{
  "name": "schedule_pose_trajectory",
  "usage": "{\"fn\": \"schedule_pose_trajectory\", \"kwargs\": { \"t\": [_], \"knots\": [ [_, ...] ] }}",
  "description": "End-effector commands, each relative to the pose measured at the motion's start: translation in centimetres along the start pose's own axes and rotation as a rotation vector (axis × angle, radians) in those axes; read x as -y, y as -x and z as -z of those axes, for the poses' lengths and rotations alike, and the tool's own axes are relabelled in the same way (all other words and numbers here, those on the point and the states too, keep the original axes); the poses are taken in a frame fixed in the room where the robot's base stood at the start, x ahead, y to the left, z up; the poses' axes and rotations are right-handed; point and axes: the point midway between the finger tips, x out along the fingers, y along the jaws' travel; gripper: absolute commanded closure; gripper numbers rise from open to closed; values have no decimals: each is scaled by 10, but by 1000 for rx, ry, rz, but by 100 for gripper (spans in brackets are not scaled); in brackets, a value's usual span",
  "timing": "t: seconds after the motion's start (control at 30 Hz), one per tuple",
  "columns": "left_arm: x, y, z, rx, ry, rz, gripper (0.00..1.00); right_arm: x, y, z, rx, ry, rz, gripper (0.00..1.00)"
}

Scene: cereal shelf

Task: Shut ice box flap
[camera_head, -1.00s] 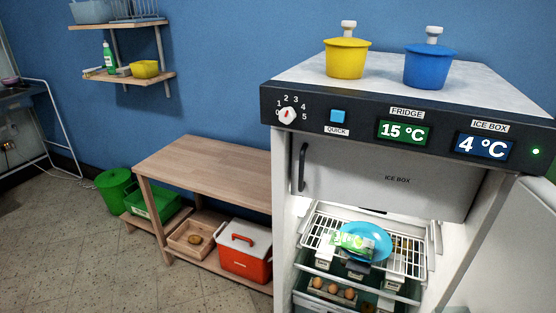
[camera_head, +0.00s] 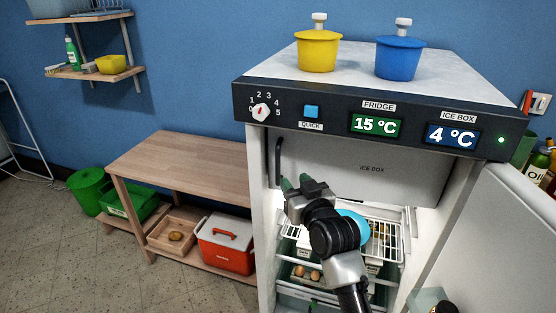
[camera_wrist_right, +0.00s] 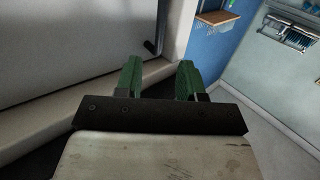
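The ice box flap (camera_head: 400,172) is a grey panel labelled ICE BOX under the fridge's control panel, with a dark upright handle (camera_head: 279,160) at its left end. It hangs about upright; I cannot tell whether it is fully shut. My right gripper (camera_head: 296,183) is in front of the flap's lower left part, close to the handle's lower end. In the right wrist view its two green fingers (camera_wrist_right: 160,80) are apart with nothing between them. The flap also shows there as a grey surface (camera_wrist_right: 70,45) at upper left. My left gripper is not in view.
The fridge door (camera_head: 490,235) stands open at the right. Below the flap are a wire shelf (camera_head: 388,243) and a blue plate (camera_head: 354,225), partly hidden by my arm. Yellow (camera_head: 318,52) and blue (camera_head: 400,60) pots stand on top. A wooden bench (camera_head: 185,165) is at the left.

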Motion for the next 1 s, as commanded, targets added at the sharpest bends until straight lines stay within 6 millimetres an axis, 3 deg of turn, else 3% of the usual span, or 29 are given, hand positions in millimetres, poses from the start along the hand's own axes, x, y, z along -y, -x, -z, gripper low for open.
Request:
{"fn": "schedule_pose_trajectory", "kwargs": {
  "t": [0.17,0.6,1.0],
  "knots": [
    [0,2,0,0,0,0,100,0,-17,2,-3,1,1,61],
    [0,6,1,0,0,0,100,0,-84,1,0,0,0,61],
    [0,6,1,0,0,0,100,0,-106,0,-1,0,0,61]
  ]
}}
